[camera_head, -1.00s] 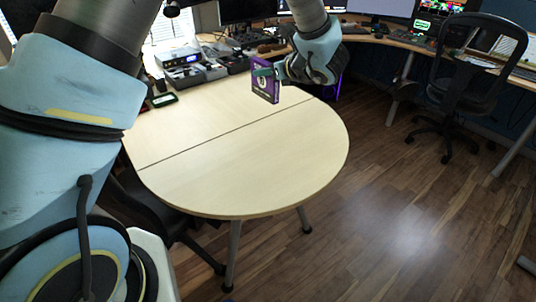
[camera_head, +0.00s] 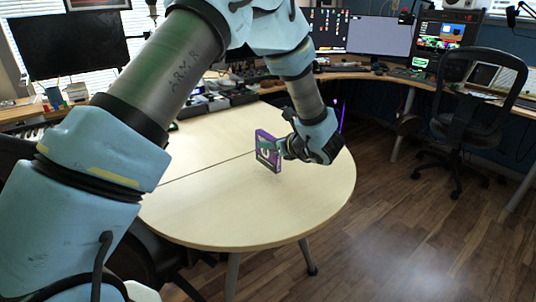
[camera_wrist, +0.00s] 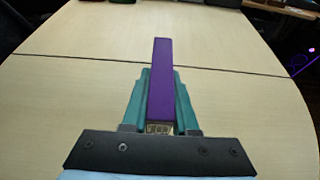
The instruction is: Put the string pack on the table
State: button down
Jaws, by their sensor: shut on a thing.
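The string pack (camera_head: 267,151) is a thin purple box with a dark printed face. My gripper (camera_head: 281,148) is shut on it from the right in the head view and holds it upright over the round-ended light wood table (camera_head: 235,207). In the wrist view the string pack (camera_wrist: 162,85) stands edge-on between the two teal fingers of my gripper (camera_wrist: 160,100), with the table top (camera_wrist: 70,100) behind and below it. I cannot tell whether its lower edge touches the table.
The table's front and left parts are bare; a seam crosses it. Electronic boxes (camera_head: 212,97) stand at its far end. A black office chair (camera_head: 462,112) is at the right, and monitors (camera_head: 380,35) stand on a desk behind. Wood floor is free at the right.

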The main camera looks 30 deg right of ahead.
aim_at(268, 153)
jog(key=shift+f, duration=1.7)
jog(key=shift+f, duration=0.1)
jog(key=shift+f, duration=0.15)
jog(key=c, duration=0.7)
grip_release()
jog(key=shift+r, duration=0.3)
jog(key=b+v, duration=0.1)
jog(key=v, duration=1.1)
jog(key=shift+b, duration=0.3)
jog(key=shift+w+a, duration=0.1)
